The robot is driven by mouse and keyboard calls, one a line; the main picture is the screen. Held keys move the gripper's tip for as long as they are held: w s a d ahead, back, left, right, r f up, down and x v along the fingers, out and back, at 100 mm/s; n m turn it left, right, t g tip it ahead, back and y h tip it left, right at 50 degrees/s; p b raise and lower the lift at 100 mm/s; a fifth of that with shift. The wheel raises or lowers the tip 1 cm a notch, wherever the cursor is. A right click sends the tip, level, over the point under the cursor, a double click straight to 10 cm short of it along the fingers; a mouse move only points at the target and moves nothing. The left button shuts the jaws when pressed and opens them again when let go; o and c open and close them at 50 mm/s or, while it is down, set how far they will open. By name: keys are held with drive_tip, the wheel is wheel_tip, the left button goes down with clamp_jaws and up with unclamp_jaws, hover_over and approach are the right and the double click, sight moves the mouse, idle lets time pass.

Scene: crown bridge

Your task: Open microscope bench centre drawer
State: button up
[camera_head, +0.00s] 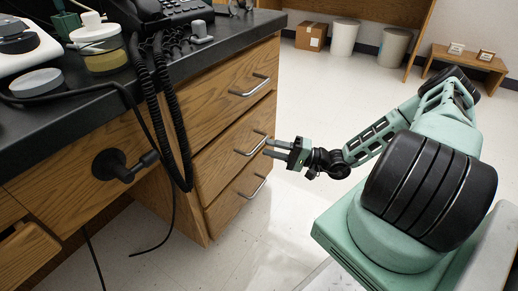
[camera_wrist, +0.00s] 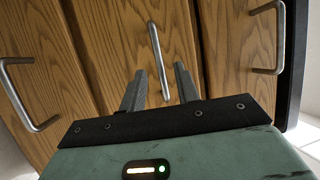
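The bench (camera_head: 225,42) has a stack of three oak drawers on its right side, all looking shut. The middle drawer (camera_head: 225,160) has a metal bar handle (camera_head: 250,146). In the wrist view this handle (camera_wrist: 158,62) runs lengthwise, in line with the gap between my fingers. My gripper (camera_head: 270,147) is open, its two fingers pointing at the middle drawer, with the tips at or very near the handle. In the wrist view my gripper (camera_wrist: 160,82) shows a finger on each side of the handle's near part. I cannot tell whether they touch it.
The top handle (camera_head: 250,86) and bottom handle (camera_head: 252,186) stick out above and below. A black coiled cord (camera_head: 170,110) hangs down the bench front, left of the stack. A black knob-like fitting (camera_head: 115,164) juts out further left.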

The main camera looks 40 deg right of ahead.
sight(259, 145)
drive_tip(key=shift+b+x, duration=0.45)
drive_tip(key=shift+x, duration=1.85)
clamp_jaws()
drive_tip(key=s+d+p, duration=0.5)
drive_tip(key=s+p, duration=0.1)
drive_tip(key=s, duration=0.7)
drive_tip(key=shift+s, duration=0.25)
unclamp_jaws()
